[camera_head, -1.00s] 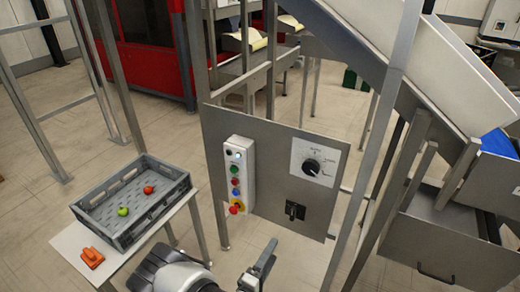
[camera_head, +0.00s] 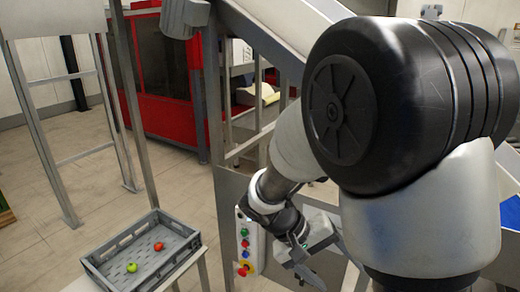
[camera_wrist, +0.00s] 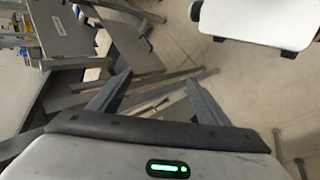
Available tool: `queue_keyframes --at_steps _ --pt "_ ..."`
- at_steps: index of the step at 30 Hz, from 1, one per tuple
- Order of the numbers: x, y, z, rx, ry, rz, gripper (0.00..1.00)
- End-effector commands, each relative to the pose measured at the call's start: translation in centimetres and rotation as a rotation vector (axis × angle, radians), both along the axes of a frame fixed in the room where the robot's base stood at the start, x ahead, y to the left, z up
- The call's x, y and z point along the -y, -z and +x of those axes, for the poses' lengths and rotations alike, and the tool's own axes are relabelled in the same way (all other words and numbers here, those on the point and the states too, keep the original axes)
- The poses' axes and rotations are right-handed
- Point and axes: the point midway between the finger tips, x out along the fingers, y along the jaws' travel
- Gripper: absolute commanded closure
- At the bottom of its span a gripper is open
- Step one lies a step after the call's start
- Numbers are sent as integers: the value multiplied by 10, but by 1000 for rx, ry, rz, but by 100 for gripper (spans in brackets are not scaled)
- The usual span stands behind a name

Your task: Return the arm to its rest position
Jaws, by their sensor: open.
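My arm fills the right half of the head view, with its black elbow joint close to the camera. The forearm reaches down and away to my gripper (camera_head: 322,262), which hangs in front of the control panel, just right of the button box (camera_head: 243,243) in the picture. In the wrist view, the two fingers of my gripper (camera_wrist: 157,80) stand wide apart with nothing between them. The gap between them shows floor and metal bars. I cannot tell whether the gripper touches the panel, as the arm hides most of it.
A grey crate (camera_head: 103,280) with a green apple (camera_head: 132,267) and a red apple (camera_head: 158,246) sits on a small table at lower left. Steel posts (camera_head: 135,100) and a sloping chute (camera_head: 262,40) stand around.

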Motion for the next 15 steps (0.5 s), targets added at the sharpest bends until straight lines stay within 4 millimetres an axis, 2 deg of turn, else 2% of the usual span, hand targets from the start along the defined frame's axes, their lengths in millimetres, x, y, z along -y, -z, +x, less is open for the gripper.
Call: queue_keyframes --at_steps 1,3,9,15 --pt "3 -25 -10 24 21 79 30" --pt "2 -47 -24 49 31 181 30" --pt "-4 -109 -61 183 7 442 30" --pt "-16 -160 -89 370 -76 616 30"
